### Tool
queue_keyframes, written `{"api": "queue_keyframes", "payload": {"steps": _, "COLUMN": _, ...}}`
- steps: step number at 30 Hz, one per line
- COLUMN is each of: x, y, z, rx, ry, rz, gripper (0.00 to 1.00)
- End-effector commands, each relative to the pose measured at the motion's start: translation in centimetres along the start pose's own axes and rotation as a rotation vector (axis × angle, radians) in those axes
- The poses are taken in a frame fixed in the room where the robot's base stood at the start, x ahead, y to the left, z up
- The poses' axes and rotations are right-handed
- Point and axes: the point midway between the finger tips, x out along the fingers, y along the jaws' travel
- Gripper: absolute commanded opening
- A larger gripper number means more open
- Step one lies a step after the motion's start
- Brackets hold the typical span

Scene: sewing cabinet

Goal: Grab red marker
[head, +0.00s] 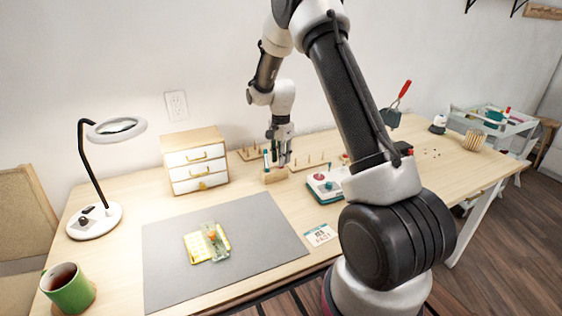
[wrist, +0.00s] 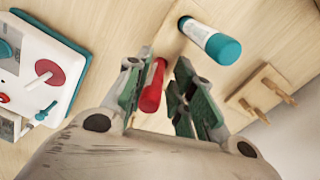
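The red marker (wrist: 152,88) stands in a small wooden holder (head: 274,177). In the wrist view it is between the two fingers of my gripper (wrist: 165,64), closer to the left finger. A gap shows between the marker and the right finger, so my gripper is open around it. A marker with a teal cap and white body (wrist: 212,42) stands in the same holder, just beyond the fingers. In the head view my gripper (head: 281,158) points down over the holder and largely hides the red marker.
A teal and white device (head: 325,187) stands right of the holder, and wooden peg racks (head: 310,166) are behind it. A small drawer cabinet (head: 195,160) is to the left. The grey mat (head: 170,255) in front holds a yellow item (head: 207,243).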

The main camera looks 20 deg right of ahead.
Motion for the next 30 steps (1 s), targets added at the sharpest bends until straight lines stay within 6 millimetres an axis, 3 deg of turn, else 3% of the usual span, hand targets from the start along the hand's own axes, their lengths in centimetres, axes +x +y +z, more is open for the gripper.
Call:
{"api": "queue_keyframes", "payload": {"steps": 3, "x": 0.0, "y": 0.0, "z": 0.0, "rx": 0.000, "ry": 0.000, "rz": 0.000, "gripper": 0.00}}
{"api": "queue_keyframes", "payload": {"steps": 14, "x": -0.4, "y": -0.1, "z": 0.0, "rx": 0.000, "ry": 0.000, "rz": -0.001, "gripper": 0.00}}
{"api": "queue_keyframes", "payload": {"steps": 27, "x": -8.4, "y": -0.1, "z": 0.0, "rx": -0.001, "ry": 0.001, "rz": -0.003, "gripper": 0.00}}
{"api": "queue_keyframes", "payload": {"steps": 30, "x": -9.5, "y": 0.0, "z": 0.4, "rx": -0.008, "ry": 0.001, "rz": -0.002, "gripper": 0.00}}
